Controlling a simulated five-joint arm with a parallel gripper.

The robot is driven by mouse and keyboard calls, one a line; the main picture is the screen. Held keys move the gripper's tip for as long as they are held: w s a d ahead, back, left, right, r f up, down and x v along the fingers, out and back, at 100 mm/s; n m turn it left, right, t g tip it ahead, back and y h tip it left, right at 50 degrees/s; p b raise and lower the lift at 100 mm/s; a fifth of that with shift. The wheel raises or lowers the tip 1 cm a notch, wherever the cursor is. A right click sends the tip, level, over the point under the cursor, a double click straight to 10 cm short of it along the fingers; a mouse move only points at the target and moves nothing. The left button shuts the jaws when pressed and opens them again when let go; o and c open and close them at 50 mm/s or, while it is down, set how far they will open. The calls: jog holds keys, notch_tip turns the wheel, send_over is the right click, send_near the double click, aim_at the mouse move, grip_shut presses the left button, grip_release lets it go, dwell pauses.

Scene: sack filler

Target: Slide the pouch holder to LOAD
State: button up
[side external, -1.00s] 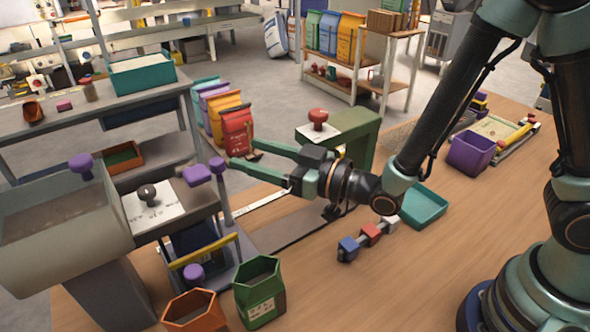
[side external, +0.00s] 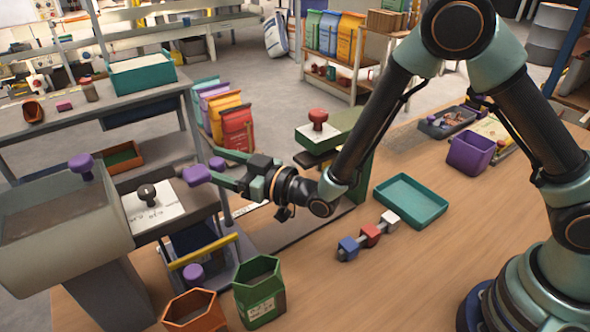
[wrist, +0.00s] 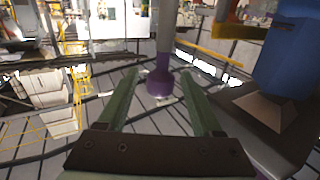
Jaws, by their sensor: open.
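My gripper (side external: 213,168) is open in the side view, its green fingers pointing left at the purple knobs beside the filler. One purple knob (side external: 197,175) is just beyond the fingertips. Another purple knob (side external: 217,163) is right at the fingers, partly hidden by them. In the wrist view a purple knob (wrist: 159,84) on a grey post lies between the two open fingers; I cannot tell whether they touch it. A dark frame with a yellow bar (side external: 204,251) and a low purple knob (side external: 193,273) stands below; I cannot tell whether it is the pouch holder. No LOAD mark is readable.
A red-knobbed green stand (side external: 350,145) is behind my wrist. A teal tray (side external: 411,202) and a row of coloured blocks (side external: 370,236) lie on the table.

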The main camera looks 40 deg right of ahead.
jog(key=shift+x, duration=1.45)
grip_shut()
jog(key=shift+a, duration=0.1)
